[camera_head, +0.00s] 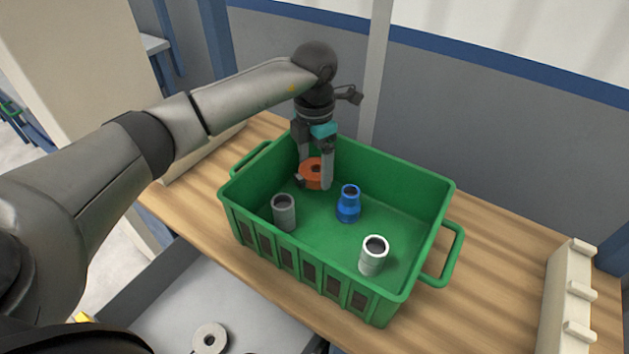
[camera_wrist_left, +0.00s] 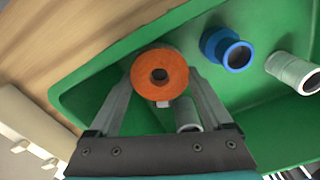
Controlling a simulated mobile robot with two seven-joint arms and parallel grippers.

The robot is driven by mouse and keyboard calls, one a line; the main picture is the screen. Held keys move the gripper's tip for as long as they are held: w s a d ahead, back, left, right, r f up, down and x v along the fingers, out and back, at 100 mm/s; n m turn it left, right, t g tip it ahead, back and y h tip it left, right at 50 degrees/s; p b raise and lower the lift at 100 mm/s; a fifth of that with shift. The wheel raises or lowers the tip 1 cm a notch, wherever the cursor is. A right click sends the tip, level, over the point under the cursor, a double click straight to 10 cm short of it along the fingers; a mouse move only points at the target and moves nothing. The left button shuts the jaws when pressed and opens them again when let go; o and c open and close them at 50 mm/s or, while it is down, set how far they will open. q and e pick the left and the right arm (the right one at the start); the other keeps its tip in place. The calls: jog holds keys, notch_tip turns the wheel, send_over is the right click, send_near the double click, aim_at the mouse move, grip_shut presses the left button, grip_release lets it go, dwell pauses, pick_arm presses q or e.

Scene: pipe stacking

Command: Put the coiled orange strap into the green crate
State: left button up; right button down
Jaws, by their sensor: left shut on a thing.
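The coiled orange strap (camera_head: 314,173) is a short orange ring with a dark hole, inside the back left part of the green crate (camera_head: 421,226). My left gripper (camera_head: 314,182) reaches down into the crate and is shut on the strap, one finger on each side. In the left wrist view the strap (camera_wrist_left: 160,74) sits between the fingertips, its round face toward the camera. I cannot tell whether it touches the crate floor. My right gripper is not in view.
In the crate stand a grey pipe piece (camera_head: 284,213), a blue reducer (camera_head: 348,205) and a white pipe piece (camera_head: 373,257). The crate stands on a wooden table (camera_head: 490,270). A pale rack (camera_head: 568,300) is at the right. A grey ring (camera_head: 209,339) lies in front, below.

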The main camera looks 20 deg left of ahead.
aim_at(314, 169)
pick_arm(q)
notch_tip(314, 169, down, 4)
jog(key=shift+r+b, duration=0.1)
jog(key=shift+b, duration=0.3)
jog(key=shift+f, duration=0.2)
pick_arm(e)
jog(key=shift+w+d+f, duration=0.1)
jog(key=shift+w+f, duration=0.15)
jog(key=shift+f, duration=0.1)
pick_arm(q)
jog(key=shift+f, duration=0.15)
jog(key=o, duration=1.1)
jog(key=shift+o, duration=0.5)
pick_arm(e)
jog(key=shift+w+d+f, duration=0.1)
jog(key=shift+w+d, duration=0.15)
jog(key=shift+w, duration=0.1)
